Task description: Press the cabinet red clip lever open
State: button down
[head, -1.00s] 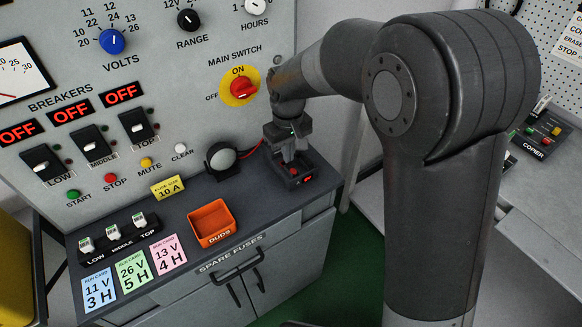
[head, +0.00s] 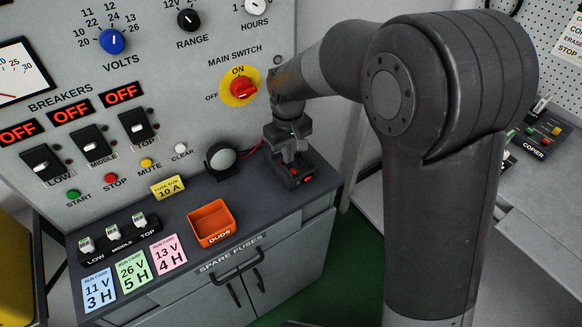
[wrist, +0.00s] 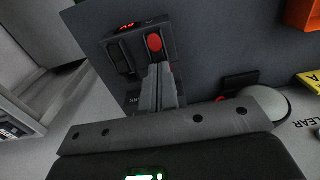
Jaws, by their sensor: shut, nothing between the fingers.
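A small black device (head: 287,180) stands at the right end of the cabinet top. Red parts show on it: a round red pad (wrist: 154,42) in the wrist view, and a bit of red behind my fingers. I cannot tell for sure which is the clip lever. My gripper (head: 290,157) is over the device, pointing down, its fingers together and empty. In the wrist view my fingertips (wrist: 159,68) are just beside the red pad; contact cannot be told. The fingers hide part of the device.
A round dark-rimmed gauge or lamp (head: 221,157) stands left of the device, with a red wire behind. The orange duds tray (head: 211,222), the fuse card (head: 168,187) and a fuse holder (head: 113,235) lie further left. The cabinet's right edge is close to the device.

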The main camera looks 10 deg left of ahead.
jog(key=shift+f, duration=0.85)
dwell(0.3)
jog(key=shift+r, duration=2.5)
jog(key=shift+d+r, duration=0.2)
jog(key=shift+d, duration=0.05)
jog(key=s+d+r+m+t, duration=0.25)
jog(key=s+d+r, duration=0.35)
jog(key=d, duration=0.5)
jog(key=s+d+r+m+t, duration=0.2)
jog(key=s+d+r+m, duration=0.3)
jog(key=d, duration=0.5)
jog(key=s+d+m+t, duration=0.1)
jog(key=s+d, duration=0.5)
jog(key=s, duration=0.3)
jog(key=shift+s+r, duration=0.2)
jog(key=shift+r, duration=0.15)
